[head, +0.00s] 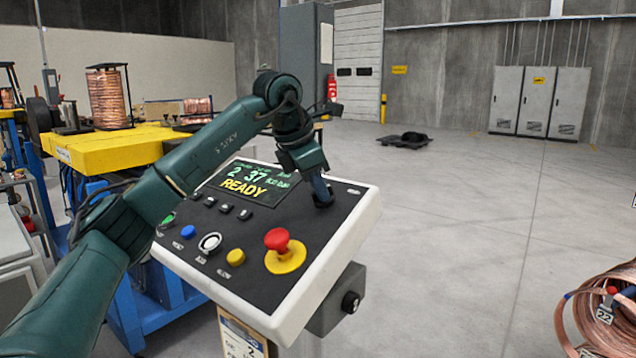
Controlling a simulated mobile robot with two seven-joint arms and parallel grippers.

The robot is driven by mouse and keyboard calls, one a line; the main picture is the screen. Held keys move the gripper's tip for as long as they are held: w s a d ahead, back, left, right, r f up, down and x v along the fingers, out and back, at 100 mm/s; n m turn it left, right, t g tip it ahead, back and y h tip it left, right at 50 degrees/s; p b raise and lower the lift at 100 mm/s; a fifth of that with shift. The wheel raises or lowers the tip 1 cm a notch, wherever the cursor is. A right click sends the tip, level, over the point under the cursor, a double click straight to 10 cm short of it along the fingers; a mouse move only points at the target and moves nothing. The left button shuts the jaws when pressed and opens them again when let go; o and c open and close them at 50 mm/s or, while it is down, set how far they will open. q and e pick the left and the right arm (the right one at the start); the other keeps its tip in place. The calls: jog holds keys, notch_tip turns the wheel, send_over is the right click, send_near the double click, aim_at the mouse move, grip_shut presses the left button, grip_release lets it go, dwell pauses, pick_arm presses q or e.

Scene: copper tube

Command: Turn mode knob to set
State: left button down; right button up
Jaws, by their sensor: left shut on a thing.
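The control panel (366,205) is a tilted box with a white rim and a black face. Its screen (247,182) reads READY in yellow. My left gripper (322,191) reaches down to the panel's upper right and is shut on a dark knob (324,202), apparently the mode knob. The fingers hide most of this knob, so I cannot tell which way it points, and its label is not readable. My right gripper is not in view.
A red mushroom button (277,240) on a yellow base (286,260) sits on the lower face. Yellow (236,257), white (210,242) and blue (188,232) buttons lie left. Copper coils (605,308) stand right; the floor beyond is mostly clear.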

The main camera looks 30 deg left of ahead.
pick_arm(q)
jog(key=n, duration=0.3)
jog(key=shift+n+p, duration=0.4)
jog(key=n, duration=0.2)
jog(key=shift+n, duration=0.4)
jog(key=n, duration=0.2)
jog(key=shift+d+n+y+p, duration=0.1)
jog(key=shift+n+y+p, duration=0.2)
jog(key=shift+p, duration=0.1)
jog(key=n, duration=0.4)
jog(key=shift+n+y+p, duration=0.3)
jog(key=shift+n, duration=1.1)
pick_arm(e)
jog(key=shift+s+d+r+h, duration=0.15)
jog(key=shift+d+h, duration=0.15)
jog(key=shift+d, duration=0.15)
pick_arm(q)
jog(key=c, duration=1.4)
grip_release()
jog(key=shift+c, duration=0.2)
